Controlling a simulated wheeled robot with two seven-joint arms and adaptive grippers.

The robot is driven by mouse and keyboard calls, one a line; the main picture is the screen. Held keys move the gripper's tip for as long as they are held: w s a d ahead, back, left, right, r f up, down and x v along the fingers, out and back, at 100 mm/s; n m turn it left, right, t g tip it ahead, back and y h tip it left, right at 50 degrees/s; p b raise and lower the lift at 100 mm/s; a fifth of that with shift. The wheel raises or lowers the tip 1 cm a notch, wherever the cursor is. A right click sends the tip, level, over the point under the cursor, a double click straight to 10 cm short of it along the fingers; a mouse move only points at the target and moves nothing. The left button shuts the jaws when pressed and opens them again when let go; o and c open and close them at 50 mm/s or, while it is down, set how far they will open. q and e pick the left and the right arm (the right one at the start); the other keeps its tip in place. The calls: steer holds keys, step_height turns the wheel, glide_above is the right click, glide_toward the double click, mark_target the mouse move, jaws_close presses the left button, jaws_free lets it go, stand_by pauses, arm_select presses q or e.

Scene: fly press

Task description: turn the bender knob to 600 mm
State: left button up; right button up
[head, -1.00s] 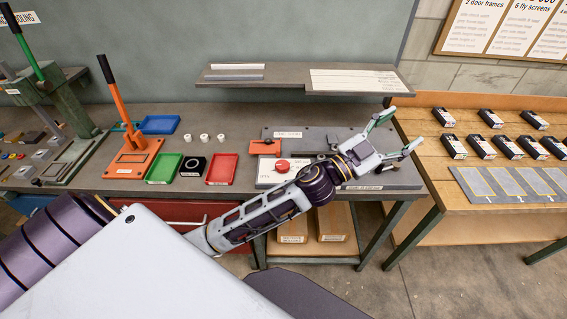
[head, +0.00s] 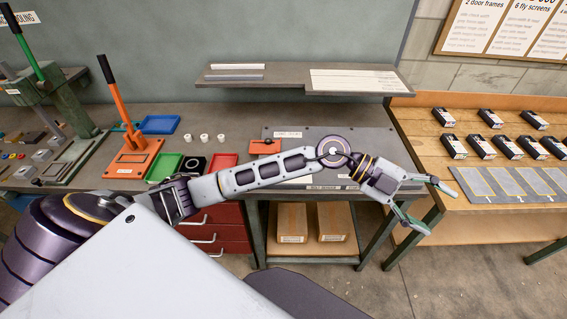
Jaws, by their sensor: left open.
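The bender is the grey plate unit (head: 365,140) at the right end of the grey workbench, with an orange block (head: 265,146) at its left. Its red knob is hidden behind my left forearm now, so its setting cannot be read. My left gripper (head: 438,211) is open and empty. It is out past the bench's right front corner, to the right of the bender, over the gap beside the wooden table. It touches nothing that I can see. My right gripper is not in view.
Red, green and blue trays stand left of the bender, with an orange lever press (head: 133,157) beyond them. A shelf (head: 280,80) hangs above the bench. The wooden table (head: 430,130) at right holds several black boxes and a grey mat (head: 507,184).

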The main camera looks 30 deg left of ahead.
arm_select(q)
steer(key=w+a+f+n+y, duration=0.1)
steer(key=w+a+f+y, duration=0.3)
steer(key=a+f+y, duration=0.85)
steer(key=w+a+r+n+y, duration=0.1)
steer(key=a+r+n+y, duration=0.1)
steer(key=a, duration=0.6)
steer(key=w+a+r+n+y, duration=0.1)
steer(key=w+a+n+y, duration=0.1)
steer(key=a, duration=0.6)
steer(key=w+a+r+n+t+y, duration=0.1)
steer(key=a+y, duration=0.3)
steer(key=a, duration=0.4)
steer(key=shift+w+r+n, duration=0.65)
steer(key=shift+r+n, duration=0.05)
steer(key=shift+r, duration=0.1)
steer(key=shift+f, duration=0.25)
steer(key=shift+p+x, duration=0.5)
steer(key=shift+x, duration=6.15)
steer(key=shift+c, duration=0.4)
